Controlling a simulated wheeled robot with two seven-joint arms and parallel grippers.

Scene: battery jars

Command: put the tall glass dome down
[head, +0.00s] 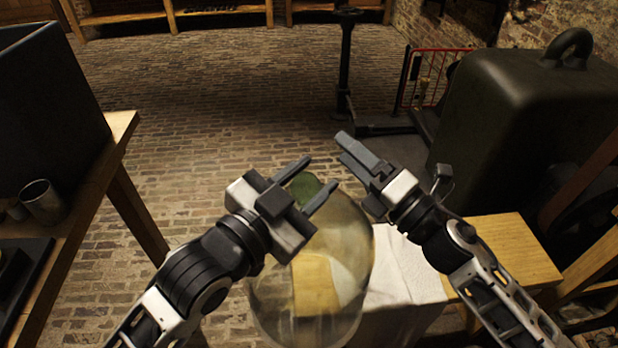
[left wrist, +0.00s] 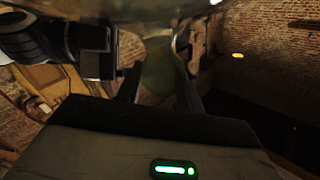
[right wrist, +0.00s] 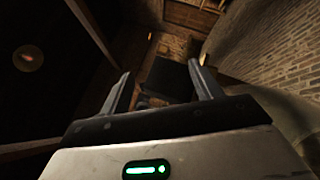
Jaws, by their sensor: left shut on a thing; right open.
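The tall glass dome (head: 345,250) is clear and rounded, in the lower middle of the head view. My left gripper (head: 320,174) is shut on its greenish top part (head: 304,187), which also shows between the fingers in the left wrist view (left wrist: 157,75). The dome's lower end is cut off or blurred, so I cannot tell whether it touches anything. My right gripper (head: 346,147) is open and empty, right of the dome's top and apart from it; its fingers show in the right wrist view (right wrist: 160,90).
A white cloth (head: 412,265) lies on a wooden table (head: 510,250), right of and partly behind the dome. A large dark cover (head: 520,125) stands at the right. A wooden bench (head: 90,190) at the left holds a metal cup (head: 42,203). Brick floor (head: 220,110) lies open beyond.

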